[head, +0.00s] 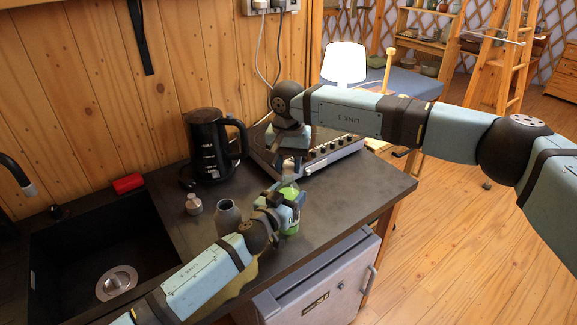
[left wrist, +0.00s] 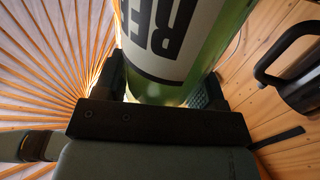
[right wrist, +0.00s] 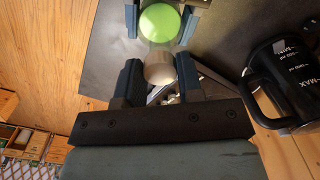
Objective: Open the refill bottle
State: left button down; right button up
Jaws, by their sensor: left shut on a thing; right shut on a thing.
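The refill bottle (head: 291,229) is green and stands upright by the counter's front edge. Its white label with black letters fills the left wrist view (left wrist: 160,40). My left gripper (head: 285,207) is shut around its body. My right gripper (head: 290,172) reaches down from above and is shut on a pale, partly see-through cap (right wrist: 159,72) at the bottle's top end. In the right wrist view a round green part of the bottle (right wrist: 160,22) shows between my left fingers. I cannot tell whether the cap is still joined to the bottle.
A grey metal flask (head: 228,216) and a small metal stopper (head: 193,205) stand left of the bottle. Behind are a black kettle (head: 208,148) and a stove (head: 336,151). A dark sink (head: 60,262) lies left. The counter's right end (head: 375,188) is clear.

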aim_at(289, 165)
jog(key=shift+r, duration=0.1)
jog(key=shift+r, duration=2)
pick_arm(q)
grip_release()
jog(key=shift+s+a+r, duration=0.1)
pick_arm(e)
jog(key=shift+r, duration=0.1)
jog(key=shift+r+p, duration=1.55)
jog(key=shift+p, duration=0.1)
pick_arm(q)
jog(key=s, duration=0.1)
jog(key=s+a+r, duration=0.2)
jog(key=s, duration=0.1)
jog(key=shift+s+a, duration=0.1)
jog(key=shift+a, duration=0.05)
jog(key=shift+f, duration=0.1)
